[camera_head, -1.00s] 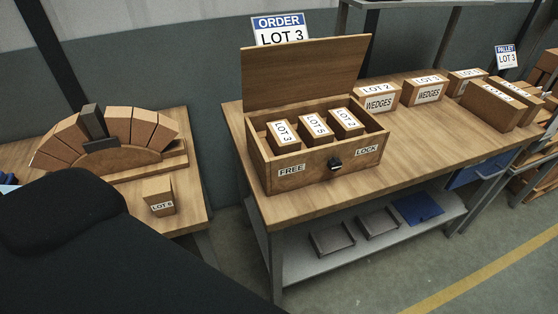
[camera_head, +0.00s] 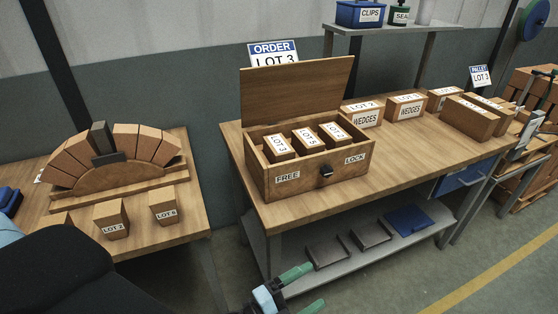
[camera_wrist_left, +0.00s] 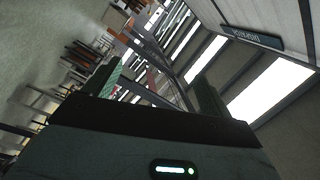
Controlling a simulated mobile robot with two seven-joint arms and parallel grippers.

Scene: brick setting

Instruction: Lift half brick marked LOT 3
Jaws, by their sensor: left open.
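The half brick marked LOT 3 (camera_head: 277,150) sits in the left slot of an open wooden box (camera_head: 310,182) on the bench. Two other marked half bricks stand beside it in the box. The hinged lid (camera_head: 297,95) stands up behind them. The box front has a black knob (camera_head: 326,172) between the labels FREE and LOCK, closer to LOCK. My left gripper (camera_head: 306,290) is low in front of the bench, below and well away from the box. Its green fingers are apart and empty; they also show in the left wrist view (camera_wrist_left: 158,88). My right gripper is not in view.
Boxes marked WEDGES (camera_head: 407,107) and more bricks stand on the bench (camera_head: 400,165) to the right. The lower shelf (camera_head: 345,262) holds trays near my gripper. The left table (camera_head: 160,233) carries a brick arch (camera_head: 120,172) and loose half bricks. The bench front strip is clear.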

